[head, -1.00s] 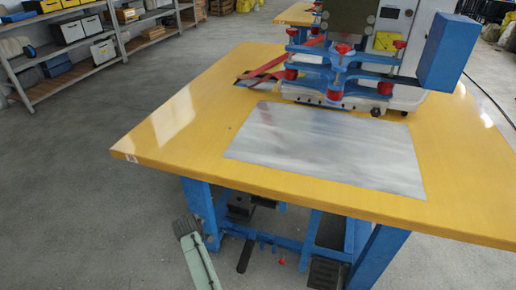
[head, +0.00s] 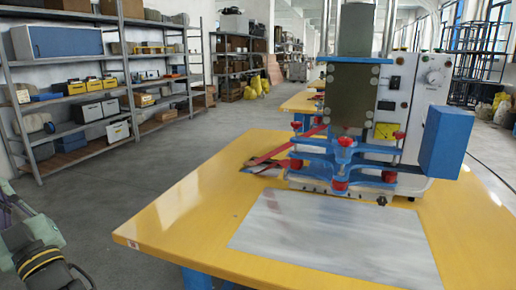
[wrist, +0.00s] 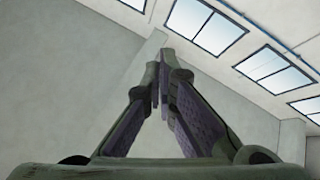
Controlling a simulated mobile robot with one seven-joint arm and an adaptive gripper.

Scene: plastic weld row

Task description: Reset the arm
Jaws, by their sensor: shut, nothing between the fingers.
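My gripper (wrist: 160,85) fills the lower middle of the wrist view. Its two fingers meet at the tips and hold nothing. Behind them are a pale wall (wrist: 70,60) and high windows (wrist: 205,25), so the wrist camera faces upward. In the head view a green and black part of my arm (head: 35,240) shows at the lower left, left of the yellow table and apart from it. My fingertips cannot be made out in the head view.
A yellow table (head: 180,225) carries a metal plate (head: 330,235) and a blue and white welding machine (head: 405,100). Shelves with boxes (head: 75,90) stand along the left wall. Grey floor (head: 120,185) is clear between shelves and table.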

